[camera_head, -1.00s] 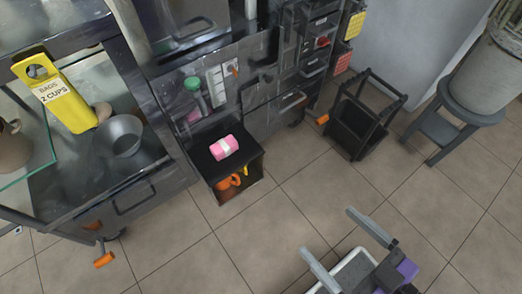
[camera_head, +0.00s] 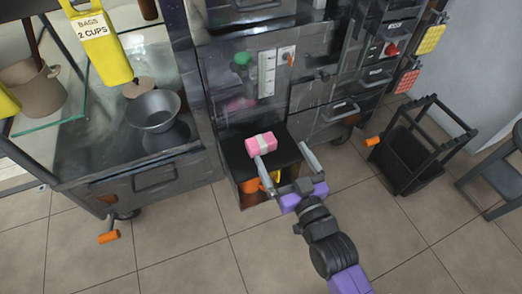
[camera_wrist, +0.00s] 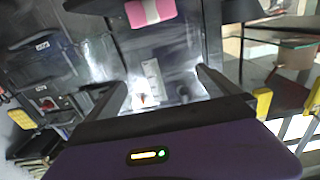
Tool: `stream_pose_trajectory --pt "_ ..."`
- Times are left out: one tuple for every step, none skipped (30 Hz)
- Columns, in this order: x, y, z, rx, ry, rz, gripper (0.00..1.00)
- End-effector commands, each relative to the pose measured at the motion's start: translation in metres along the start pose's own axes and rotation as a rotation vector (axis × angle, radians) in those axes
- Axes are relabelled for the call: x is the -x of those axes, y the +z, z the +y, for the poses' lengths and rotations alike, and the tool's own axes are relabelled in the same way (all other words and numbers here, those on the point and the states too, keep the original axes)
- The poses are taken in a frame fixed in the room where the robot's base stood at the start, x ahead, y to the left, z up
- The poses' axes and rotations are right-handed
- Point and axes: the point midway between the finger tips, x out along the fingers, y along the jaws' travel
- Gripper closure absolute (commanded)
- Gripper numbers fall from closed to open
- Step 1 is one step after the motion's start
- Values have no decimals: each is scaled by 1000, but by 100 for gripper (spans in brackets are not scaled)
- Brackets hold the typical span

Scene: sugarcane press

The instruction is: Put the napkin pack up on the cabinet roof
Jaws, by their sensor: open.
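The napkin pack (camera_head: 261,144) is pink with a white band and lies on top of a small black open-front box (camera_head: 284,150) on the floor. Which surface is the cabinet roof is not clear.
Orange items (camera_head: 250,186) show inside the box. A dark cart (camera_head: 146,181) with a metal bowl (camera_head: 154,110) stands at left. Dark drawers (camera_head: 340,109) rise behind. A black rack (camera_head: 420,146) and a grey stool (camera_head: 493,180) stand at right. The front floor is clear.

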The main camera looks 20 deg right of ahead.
Motion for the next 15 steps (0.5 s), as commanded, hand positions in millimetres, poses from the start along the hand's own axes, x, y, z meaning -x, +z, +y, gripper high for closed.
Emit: stream_pose_trajectory --pt "-21 10 0 3 -3 -4 0" --pt "-30 14 0 5 -4 -10 0" --pt "-40 20 0 7 -7 -24 0" --pt "-47 25 -1 9 -9 -35 0" --pt "-53 30 -1 11 -11 -47 0" --pt "-59 39 -2 14 -15 -74 0" --pt "-61 48 -3 17 -18 -97 0" --pt "-58 58 -4 19 -20 -122 0" --pt "-57 67 -4 21 -21 -143 0" --pt "-58 70 -4 22 -22 -153 0" --pt "-59 71 -4 24 -23 -157 0" --pt "-62 72 -5 27 -24 -159 0" --pt "-64 73 -5 29 -23 -159 0" --pt "-68 73 -5 30 -23 -157 0" --pt "-72 74 -5 30 -24 -157 0"
